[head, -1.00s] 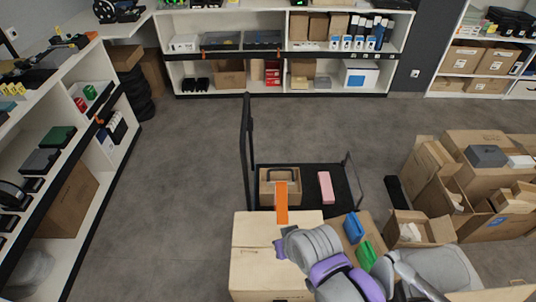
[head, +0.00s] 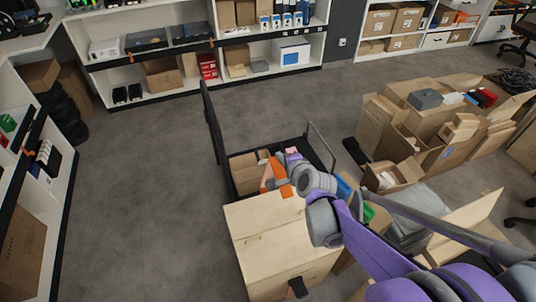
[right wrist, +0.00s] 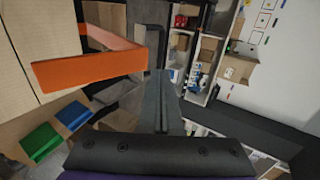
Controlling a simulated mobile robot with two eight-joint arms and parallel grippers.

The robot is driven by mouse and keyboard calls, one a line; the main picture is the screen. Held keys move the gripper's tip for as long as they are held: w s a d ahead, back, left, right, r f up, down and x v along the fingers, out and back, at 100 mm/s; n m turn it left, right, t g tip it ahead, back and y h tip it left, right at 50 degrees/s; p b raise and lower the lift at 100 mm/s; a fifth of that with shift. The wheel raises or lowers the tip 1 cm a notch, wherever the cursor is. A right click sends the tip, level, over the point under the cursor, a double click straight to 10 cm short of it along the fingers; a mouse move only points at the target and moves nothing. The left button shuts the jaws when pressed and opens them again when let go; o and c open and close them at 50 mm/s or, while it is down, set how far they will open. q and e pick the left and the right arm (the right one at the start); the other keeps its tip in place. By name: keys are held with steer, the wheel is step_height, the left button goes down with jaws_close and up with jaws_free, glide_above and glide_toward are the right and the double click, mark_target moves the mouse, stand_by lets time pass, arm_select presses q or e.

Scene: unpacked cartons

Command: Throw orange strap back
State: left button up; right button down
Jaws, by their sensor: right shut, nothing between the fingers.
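The orange strap (head: 286,190) stands at the far edge of the large carton (head: 270,228) in the head view, with a bent part on its left. In the right wrist view the strap (right wrist: 90,68) is a wide folded band left of the fingers. My right gripper (head: 282,160) is beyond the carton top, close by the strap. Its fingers (right wrist: 162,100) are shut and empty in the right wrist view. I cannot tell whether they touch the strap. My right forearm hides part of the carton. My left gripper is out of view.
A black cart (head: 213,125) with a small open carton (head: 246,178) is beyond the large carton. Blue (right wrist: 73,115) and green (right wrist: 41,141) items lie beside it. Open cartons (head: 405,135) crowd the right. The floor on the left (head: 140,190) is clear.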

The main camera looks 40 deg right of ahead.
steer(key=b+x, duration=0.1)
steer(key=x, duration=0.9)
steer(key=w+d+f+g+p, duration=0.2)
steer(key=w, duration=0.6)
steer(key=w+d+f+g+y+p, duration=0.1)
steer(key=w+d+f+g+p, duration=0.1)
steer(key=w, duration=0.7)
steer(key=w+d+f+g+y+p, duration=0.1)
steer(key=w+d+p, duration=0.3)
steer(key=w, duration=0.5)
steer(key=shift+d+f+g, duration=0.2)
steer(key=shift+f+g, duration=0.2)
steer(key=shift+f, duration=0.5)
steer(key=shift+w, duration=0.15)
